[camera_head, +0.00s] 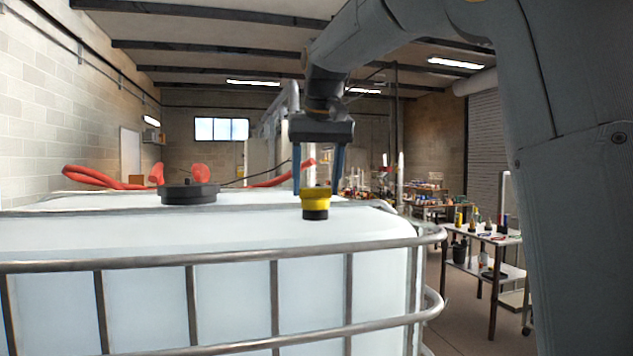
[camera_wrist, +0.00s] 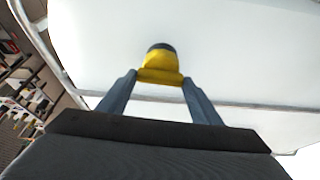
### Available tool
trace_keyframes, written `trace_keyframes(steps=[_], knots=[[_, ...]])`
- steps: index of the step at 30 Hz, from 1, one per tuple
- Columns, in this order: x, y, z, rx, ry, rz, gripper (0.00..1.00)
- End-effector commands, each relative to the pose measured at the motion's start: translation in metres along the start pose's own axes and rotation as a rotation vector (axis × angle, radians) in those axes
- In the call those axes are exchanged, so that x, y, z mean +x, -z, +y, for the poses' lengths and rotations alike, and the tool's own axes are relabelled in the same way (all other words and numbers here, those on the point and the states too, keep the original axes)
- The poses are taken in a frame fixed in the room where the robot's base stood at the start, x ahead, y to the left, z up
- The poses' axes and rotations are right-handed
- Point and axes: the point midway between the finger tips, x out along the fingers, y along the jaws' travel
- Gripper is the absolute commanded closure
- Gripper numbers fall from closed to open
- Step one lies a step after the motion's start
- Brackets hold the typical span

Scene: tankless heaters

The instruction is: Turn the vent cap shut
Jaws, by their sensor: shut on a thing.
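The vent cap (camera_head: 316,199) is yellow on top with a black base. It stands upright on the white tank (camera_head: 150,232) near its right end. My gripper (camera_head: 317,190) reaches down from above, with one blue-grey finger on each side of the yellow part, and is shut on it. In the wrist view, the vent cap (camera_wrist: 162,62) shows between the fingertips of my gripper (camera_wrist: 160,76). The faces where the fingers touch the cap are hard to make out.
A black round lid (camera_head: 189,193) sits on the tank to the left. A metal rail cage (camera_head: 230,260) runs around the tank. Red hoses (camera_head: 100,178) lie behind it. A bench with tools (camera_head: 480,238) stands at the right.

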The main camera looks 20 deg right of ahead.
Motion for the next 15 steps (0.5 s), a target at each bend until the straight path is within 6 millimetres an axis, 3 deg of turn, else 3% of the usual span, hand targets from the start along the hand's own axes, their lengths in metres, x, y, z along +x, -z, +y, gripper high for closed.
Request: trace_keyframes(steps=[15], knots=[[-0.0019, 0.0019, -0.0039, 0.358, -0.149, 0.001, 0.64]])
